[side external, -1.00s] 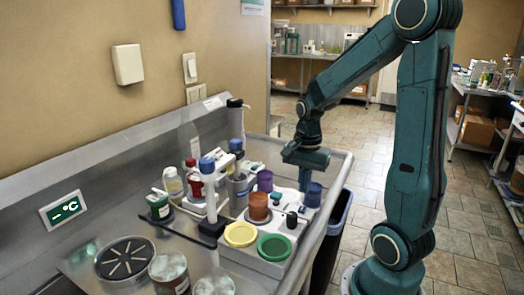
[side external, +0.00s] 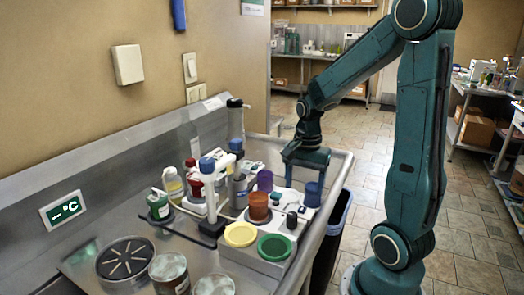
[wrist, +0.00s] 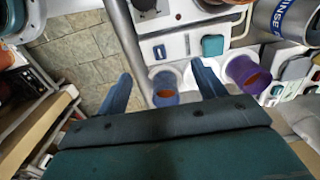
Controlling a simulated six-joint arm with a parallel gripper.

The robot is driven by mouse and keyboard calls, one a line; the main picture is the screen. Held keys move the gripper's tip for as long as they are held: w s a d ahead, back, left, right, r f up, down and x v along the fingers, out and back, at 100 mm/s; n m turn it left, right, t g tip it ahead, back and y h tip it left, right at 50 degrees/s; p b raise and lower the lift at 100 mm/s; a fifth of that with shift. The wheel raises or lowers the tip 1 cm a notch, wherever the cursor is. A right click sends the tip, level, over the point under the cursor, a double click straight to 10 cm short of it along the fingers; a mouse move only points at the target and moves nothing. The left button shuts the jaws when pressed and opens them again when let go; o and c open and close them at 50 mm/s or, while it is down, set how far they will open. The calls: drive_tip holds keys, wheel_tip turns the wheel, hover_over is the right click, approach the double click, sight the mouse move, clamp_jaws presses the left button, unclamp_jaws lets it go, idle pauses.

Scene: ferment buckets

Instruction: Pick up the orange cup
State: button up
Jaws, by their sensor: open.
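The orange cup (side external: 258,206) is a reddish-orange cup standing upright on the white station, behind the yellow and green round dishes in the side view. A blue cup (side external: 313,194) and a purple cup (side external: 265,181) stand near it. My gripper (side external: 306,177) is open and empty, pointing down above the blue cup, to the right of and farther back than the orange cup. In the wrist view, the blue cup (wrist: 165,90) shows between my fingers (wrist: 163,76) and the purple cup (wrist: 248,75) is beside the right finger.
The yellow dish (side external: 240,234) and green dish (side external: 274,247) sit at the station's front. A white stand with a blue top (side external: 207,166), bottles and jars crowd the left. The counter's raised edge (side external: 334,190) runs close on the right, with open floor beyond.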

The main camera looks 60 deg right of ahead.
sight(257, 204)
drive_tip(key=w+a+r+m, duration=0.4)
drive_tip(key=w+a+r, duration=0.4)
drive_tip(key=w+r, duration=0.1)
drive_tip(key=shift+w+m, duration=0.3)
drive_tip(key=shift+a+f, duration=0.1)
drive_tip(key=shift+f, duration=0.1)
drive_tip(key=shift+f, duration=4.2)
drive_tip(key=shift+f, duration=2.6)
